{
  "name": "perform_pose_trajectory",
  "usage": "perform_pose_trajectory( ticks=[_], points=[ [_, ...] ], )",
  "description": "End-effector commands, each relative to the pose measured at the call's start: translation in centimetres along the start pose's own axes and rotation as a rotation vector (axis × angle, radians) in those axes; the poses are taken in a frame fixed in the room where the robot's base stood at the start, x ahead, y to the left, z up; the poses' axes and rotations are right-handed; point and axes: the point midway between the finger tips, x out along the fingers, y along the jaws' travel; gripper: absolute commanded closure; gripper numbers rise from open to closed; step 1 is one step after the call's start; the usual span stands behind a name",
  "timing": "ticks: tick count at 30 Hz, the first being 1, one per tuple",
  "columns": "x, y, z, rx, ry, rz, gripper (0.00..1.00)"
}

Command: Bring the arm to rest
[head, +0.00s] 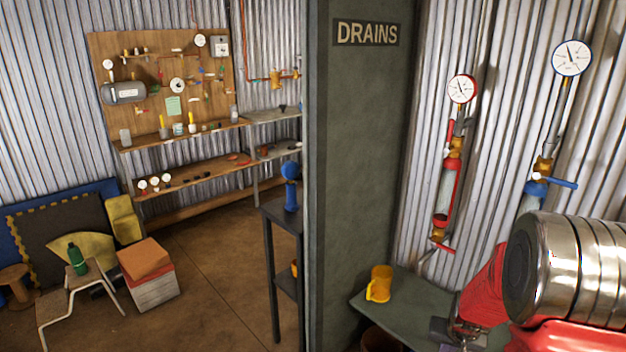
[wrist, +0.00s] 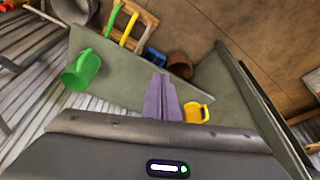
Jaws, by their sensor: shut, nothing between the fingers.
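My gripper (wrist: 162,80) shows in the wrist view as two purple fingers pressed together, with nothing between them. It points out over the grey-green bench (wrist: 125,75), with the yellow mug (wrist: 197,112) just to its right in the picture. The gripper looks apart from the mug. In the head view my arm (head: 560,270) comes in from the right, in front of the bench (head: 410,305), and its end reaches low over the bench's right part. The fingertips are hard to make out there. The yellow mug (head: 379,283) stands left of the arm.
The wrist view shows a green mug (wrist: 82,70), a brown pot (wrist: 180,65) and a rack with coloured handles (wrist: 128,25). A dark partition marked DRAINS (head: 362,160) stands left of the bench. Red (head: 447,190) and blue (head: 537,185) valve pipes with gauges line the wall behind.

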Motion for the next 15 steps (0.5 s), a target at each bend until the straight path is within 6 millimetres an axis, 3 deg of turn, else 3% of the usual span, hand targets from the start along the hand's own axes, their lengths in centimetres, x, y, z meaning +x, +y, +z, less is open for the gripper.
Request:
perform_pose_trajectory(
  ticks=[3,15],
  points=[
    [-3.1,-1.1,1.4,-0.021,-0.039,-0.008,1.0],
    [-12.4,-3.8,7.0,-0.091,-0.152,-0.023,1.0]
  ],
)
